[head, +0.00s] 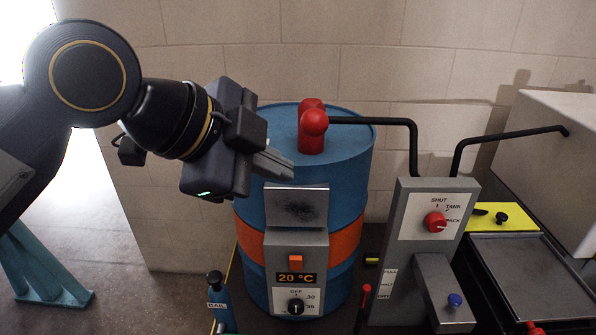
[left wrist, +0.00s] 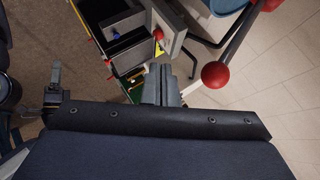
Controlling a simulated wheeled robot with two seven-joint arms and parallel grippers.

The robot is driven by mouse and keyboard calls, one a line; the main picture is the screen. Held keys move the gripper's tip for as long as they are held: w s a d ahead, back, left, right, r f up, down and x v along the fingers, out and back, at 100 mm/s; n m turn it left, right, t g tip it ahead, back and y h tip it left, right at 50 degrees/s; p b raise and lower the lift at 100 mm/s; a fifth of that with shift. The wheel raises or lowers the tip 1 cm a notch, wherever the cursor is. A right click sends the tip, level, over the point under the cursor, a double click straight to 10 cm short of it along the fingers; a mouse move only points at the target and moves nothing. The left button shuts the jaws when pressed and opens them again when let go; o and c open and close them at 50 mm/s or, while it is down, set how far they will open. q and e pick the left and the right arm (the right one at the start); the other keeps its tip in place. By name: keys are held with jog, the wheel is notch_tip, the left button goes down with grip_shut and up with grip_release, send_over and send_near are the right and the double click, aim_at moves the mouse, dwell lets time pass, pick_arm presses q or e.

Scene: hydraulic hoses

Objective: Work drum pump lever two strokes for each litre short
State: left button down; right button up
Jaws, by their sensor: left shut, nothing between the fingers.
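The blue drum (head: 345,180) with an orange band stands upright at the middle of the head view. A red pump head (head: 311,142) with a rounded red knob (head: 314,122) sits on its top. In the left wrist view a red ball (left wrist: 215,75) ends a dark lever rod (left wrist: 240,38). My left gripper (head: 286,168) is shut and empty, in front of the drum's top rim and below left of the red knob. In the left wrist view its closed fingers (left wrist: 165,88) are left of the red ball, apart from it. My right gripper is not in view.
A heater box reading 20 °C (head: 293,279) is on the drum's front. A black pipe (head: 415,135) runs to a grey valve panel (head: 400,240) with a red knob (head: 435,222). A dark tray (head: 530,255) and white tank (head: 555,140) stand right.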

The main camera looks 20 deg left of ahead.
pick_arm(q)
jog(key=shift+v, duration=1.3)
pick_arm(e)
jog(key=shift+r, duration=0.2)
